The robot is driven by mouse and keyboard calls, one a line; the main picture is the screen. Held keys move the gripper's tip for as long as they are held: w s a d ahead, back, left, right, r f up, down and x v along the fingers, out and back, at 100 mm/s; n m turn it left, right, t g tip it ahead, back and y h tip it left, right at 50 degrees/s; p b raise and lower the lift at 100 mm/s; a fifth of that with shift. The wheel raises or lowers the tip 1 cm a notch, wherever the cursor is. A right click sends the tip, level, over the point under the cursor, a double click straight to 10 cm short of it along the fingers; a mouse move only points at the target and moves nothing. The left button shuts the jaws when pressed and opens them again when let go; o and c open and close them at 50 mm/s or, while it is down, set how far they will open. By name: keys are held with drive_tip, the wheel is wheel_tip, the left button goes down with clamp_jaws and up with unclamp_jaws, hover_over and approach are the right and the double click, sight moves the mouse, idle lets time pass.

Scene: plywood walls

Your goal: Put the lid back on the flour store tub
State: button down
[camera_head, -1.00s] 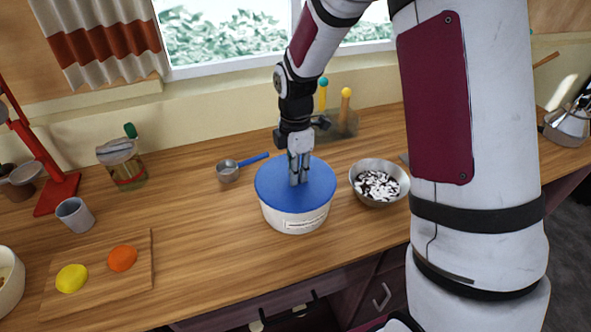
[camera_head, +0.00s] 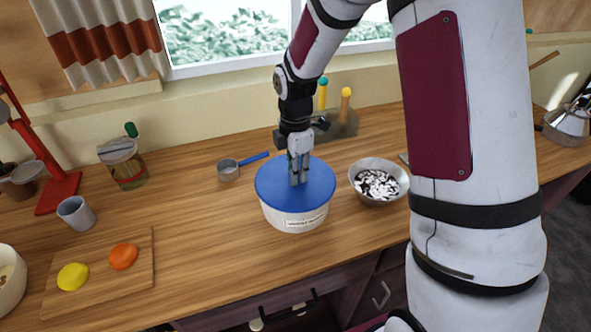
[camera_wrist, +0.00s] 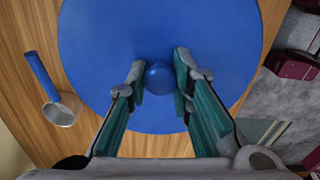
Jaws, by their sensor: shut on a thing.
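The flour store tub (camera_head: 289,217) is a round white tub with a label on its front, standing on the wooden counter. The blue lid (camera_head: 275,189) lies over the tub's top and looks level; I cannot tell whether it is pressed fully down. In the wrist view the lid (camera_wrist: 105,60) fills the middle, with a round blue knob (camera_wrist: 159,78) at its centre. My gripper (camera_head: 298,180) points down at the lid's centre. In the wrist view its two fingers (camera_wrist: 160,82) are shut on the knob, one on each side.
A bowl of dark and white pieces (camera_head: 379,181) stands close to the tub's right. A metal scoop with a blue handle (camera_head: 229,172) lies to its left. A board (camera_head: 140,281) with a lemon (camera_head: 73,277) and an orange (camera_head: 123,256) is front left. Counter between board and tub is clear.

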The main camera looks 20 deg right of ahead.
drive_tip(key=c, duration=1.3)
unclamp_jaws()
drive_tip(key=shift+c, duration=0.2)
drive_tip(key=shift+o, duration=0.3)
drive_tip(key=o, duration=0.4)
drive_tip(key=shift+r+p, duration=1.2)
drive_tip(key=shift+r, duration=2.35)
